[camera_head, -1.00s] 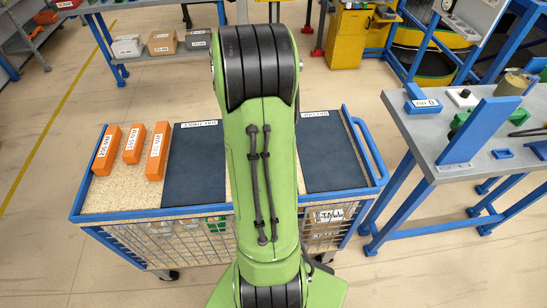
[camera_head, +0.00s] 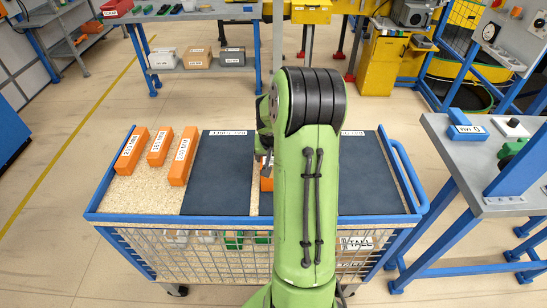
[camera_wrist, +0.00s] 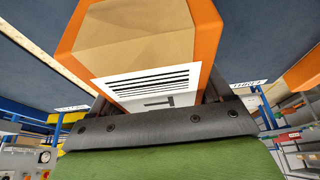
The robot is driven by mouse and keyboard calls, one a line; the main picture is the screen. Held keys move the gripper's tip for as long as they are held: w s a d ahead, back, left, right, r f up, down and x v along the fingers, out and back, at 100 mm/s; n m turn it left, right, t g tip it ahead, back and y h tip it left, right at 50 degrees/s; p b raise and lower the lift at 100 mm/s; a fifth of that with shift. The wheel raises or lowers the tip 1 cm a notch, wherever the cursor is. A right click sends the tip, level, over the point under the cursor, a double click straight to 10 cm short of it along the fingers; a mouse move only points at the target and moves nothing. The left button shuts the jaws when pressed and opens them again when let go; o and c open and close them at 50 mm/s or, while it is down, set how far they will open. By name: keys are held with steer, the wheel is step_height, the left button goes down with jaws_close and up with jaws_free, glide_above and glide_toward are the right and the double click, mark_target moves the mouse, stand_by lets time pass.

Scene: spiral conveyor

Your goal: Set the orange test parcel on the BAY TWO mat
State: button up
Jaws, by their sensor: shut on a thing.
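My gripper (camera_wrist: 157,97) is shut on an orange parcel (camera_wrist: 205,25) with a tan face and a white barcode label, seen close up in the wrist view. In the head view a small part of the orange parcel (camera_head: 265,182) shows left of my arm, over the strip between two dark blue mats; the arm hides the rest. The left mat (camera_head: 222,175) is bare, with a white label at its far edge that I cannot read surely. The right mat (camera_head: 375,180) is partly hidden by my arm, and so is its label. I cannot tell which is BAY TWO.
The mats lie on a blue-railed mesh cart (camera_head: 140,218). Several orange labelled parcels (camera_head: 184,157) stand on its speckled left part. A grey table with blue legs (camera_head: 480,195) stands to the right. A shelf with boxes (camera_head: 200,72) is behind, across open floor.

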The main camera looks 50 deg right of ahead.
steer(key=o, duration=0.9)
steer(key=shift+r, duration=0.35)
steer(key=p+v, duration=0.2)
steer(key=v, duration=0.9)
steer(key=shift+s+a+p, duration=0.1)
steer(key=shift+p, duration=0.3)
steer(key=s+a+r+n+t, duration=0.1)
steer(key=a+r+n, duration=0.15)
steer(key=a, duration=0.45)
steer(key=s+a+r+n+y, duration=0.1)
steer(key=s+a+r, duration=0.1)
steer(key=a+r, duration=0.3)
steer(key=s+a+r+n+t, duration=0.1)
steer(key=a+r+n, duration=0.1)
steer(key=a, duration=0.6)
steer(key=s+a+n, duration=0.1)
steer(key=s+a, duration=0.1)
steer(key=s, duration=0.1)
steer(key=s+a+n+y, duration=0.1)
steer(key=s+a+n, duration=0.1)
steer(key=s+a, duration=0.1)
steer(key=s+a+n+y, duration=0.1)
steer(key=s+a, duration=0.2)
steer(key=s, duration=0.1)
steer(key=shift+f+t, duration=0.1)
steer(key=shift+t, duration=0.2)
